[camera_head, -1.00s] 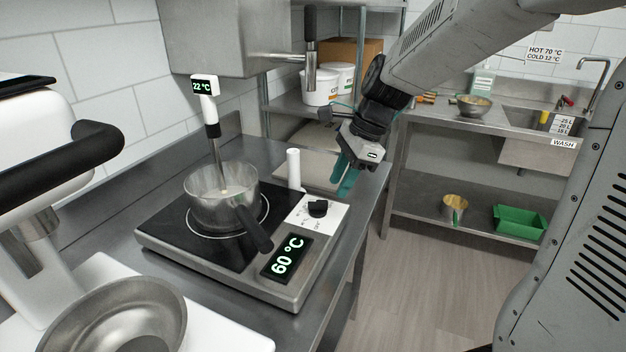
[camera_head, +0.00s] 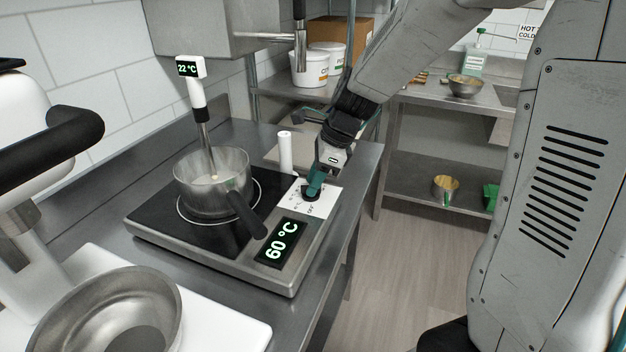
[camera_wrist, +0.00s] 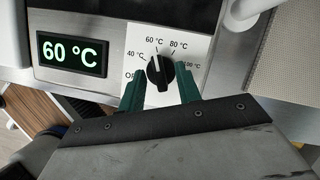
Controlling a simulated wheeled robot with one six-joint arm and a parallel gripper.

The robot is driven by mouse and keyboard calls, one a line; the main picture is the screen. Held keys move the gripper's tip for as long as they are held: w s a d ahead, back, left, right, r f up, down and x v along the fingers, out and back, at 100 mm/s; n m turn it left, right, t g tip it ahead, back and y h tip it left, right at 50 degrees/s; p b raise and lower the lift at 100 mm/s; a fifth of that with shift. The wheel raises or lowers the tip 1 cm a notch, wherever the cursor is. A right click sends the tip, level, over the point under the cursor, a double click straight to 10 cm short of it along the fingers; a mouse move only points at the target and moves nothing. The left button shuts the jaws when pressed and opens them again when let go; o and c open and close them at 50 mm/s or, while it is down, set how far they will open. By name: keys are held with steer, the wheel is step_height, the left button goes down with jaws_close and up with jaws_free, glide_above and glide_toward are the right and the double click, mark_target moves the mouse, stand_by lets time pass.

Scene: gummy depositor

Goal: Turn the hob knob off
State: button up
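The black hob knob (camera_wrist: 160,73) sits on a white dial plate (camera_wrist: 137,45) marked OFF, 40, 60, 80 and a higher value. In the wrist view its white pointer line points to about 60 °C. My gripper (camera_wrist: 160,92) is open, with one green finger on each side of the knob; I cannot tell whether they touch it. In the head view my gripper (camera_head: 314,190) is down at the dial and partly hides the knob. The hob display (camera_head: 281,243) reads 60 °C. A steel pot (camera_head: 212,186) stands on the black hob (camera_head: 165,225).
The pot's dark handle (camera_head: 246,215) reaches toward the display. A white cylinder (camera_head: 285,152) stands just behind the dial. A thermometer probe (camera_head: 197,92) reading 22 °C dips into the pot. A steel bowl (camera_head: 110,310) is at front left.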

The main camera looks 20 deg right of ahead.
steer(key=shift+f, duration=0.2)
steer(key=shift+a, duration=0.1)
jaws_close()
